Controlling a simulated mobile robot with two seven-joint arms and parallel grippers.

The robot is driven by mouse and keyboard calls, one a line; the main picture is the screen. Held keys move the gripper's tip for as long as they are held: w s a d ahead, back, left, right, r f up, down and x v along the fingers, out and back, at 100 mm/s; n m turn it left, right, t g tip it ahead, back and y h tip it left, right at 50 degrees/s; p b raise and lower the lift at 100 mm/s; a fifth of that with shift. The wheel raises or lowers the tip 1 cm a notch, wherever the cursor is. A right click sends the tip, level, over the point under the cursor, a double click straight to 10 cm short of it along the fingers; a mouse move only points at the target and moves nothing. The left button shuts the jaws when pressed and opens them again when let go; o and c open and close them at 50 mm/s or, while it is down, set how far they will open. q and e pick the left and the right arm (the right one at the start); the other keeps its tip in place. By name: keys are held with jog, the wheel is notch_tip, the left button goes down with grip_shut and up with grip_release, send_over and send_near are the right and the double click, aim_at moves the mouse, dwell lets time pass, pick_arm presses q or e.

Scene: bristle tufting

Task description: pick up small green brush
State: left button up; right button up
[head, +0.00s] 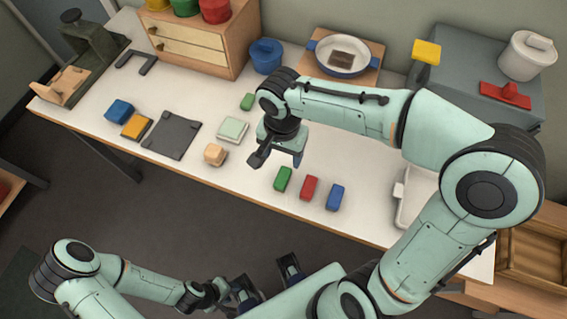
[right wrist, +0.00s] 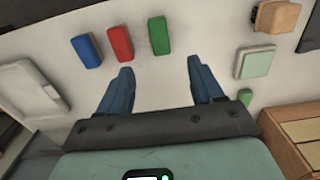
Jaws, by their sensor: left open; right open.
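A green block (head: 283,179) stands in a short row with a red block (head: 309,188) and a blue block (head: 335,197) near the table's front edge. A smaller green piece (head: 247,101) lies further back, left of my right arm. The right wrist view shows the row's green block (right wrist: 159,36) and the smaller green piece (right wrist: 245,97). I cannot make out bristles on either. My right gripper (head: 278,161) is open and empty above the table, just behind the row's green block. My left gripper (head: 268,279) is open and empty, low in front of the table.
A pale green square block (head: 232,129), a tan block (head: 214,154) and a dark plate (head: 172,136) lie to the left. A drawer box (head: 190,45), blue cup (head: 266,56) and pan (head: 344,56) stand at the back. A white tray (right wrist: 29,88) lies beyond the blue block.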

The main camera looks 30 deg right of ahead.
jog(key=b, duration=0.1)
send_over(282, 177)
jog(key=f, duration=0.7)
jog(key=shift+s, duration=0.2)
jog(key=shift+w+d+f+b, duration=0.1)
jog(key=shift+f+b, duration=0.1)
jog(key=shift+f, duration=1.35)
jog(key=shift+w+f+b, duration=0.1)
jog(key=shift+f+b, duration=0.05)
jog(key=shift+f, duration=1.4)
jog(key=shift+c, duration=0.3)
jog(key=c, duration=1)
